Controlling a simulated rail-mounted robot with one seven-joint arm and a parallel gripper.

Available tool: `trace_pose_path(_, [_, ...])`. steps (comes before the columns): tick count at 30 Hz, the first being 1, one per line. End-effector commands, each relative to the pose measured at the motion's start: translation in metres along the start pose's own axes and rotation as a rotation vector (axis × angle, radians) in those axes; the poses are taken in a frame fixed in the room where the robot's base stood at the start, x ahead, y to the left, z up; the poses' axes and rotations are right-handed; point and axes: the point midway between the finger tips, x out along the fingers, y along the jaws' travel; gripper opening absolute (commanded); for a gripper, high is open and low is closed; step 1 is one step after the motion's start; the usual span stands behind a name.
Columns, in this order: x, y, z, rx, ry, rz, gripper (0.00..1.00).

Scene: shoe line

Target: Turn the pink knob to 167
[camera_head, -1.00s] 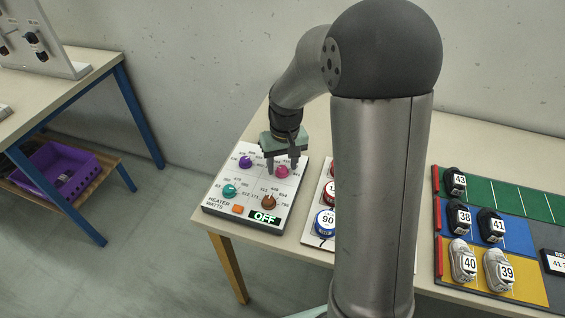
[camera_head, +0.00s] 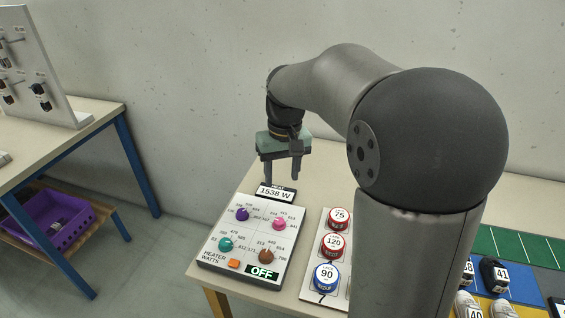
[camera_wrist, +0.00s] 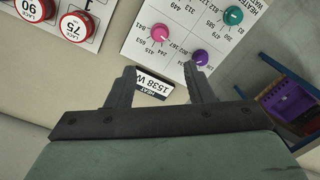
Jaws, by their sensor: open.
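The pink knob (camera_head: 279,224) is at the upper right of the white heater panel (camera_head: 222,258). My gripper (camera_head: 281,180) is open and empty, raised behind the panel's far edge and apart from the knob. In the wrist view its fingertips (camera_wrist: 159,72) are apart, with the display (camera_wrist: 153,84) between them.
Purple (camera_head: 242,214), teal (camera_head: 226,244) and brown (camera_head: 266,256) knobs and an orange button (camera_head: 233,264) share the panel. Shoes are at far right.

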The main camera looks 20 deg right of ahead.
Motion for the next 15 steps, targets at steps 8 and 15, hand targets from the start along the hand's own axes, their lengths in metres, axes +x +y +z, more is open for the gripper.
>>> trace_pose_path(8, [-0.025, 0.000, 0.000, 0.000, 0.000, 0.000, 0.48])
trace_pose_path(15, [-0.026, 0.000, 0.000, 0.000, 0.000, 0.000, 0.48])
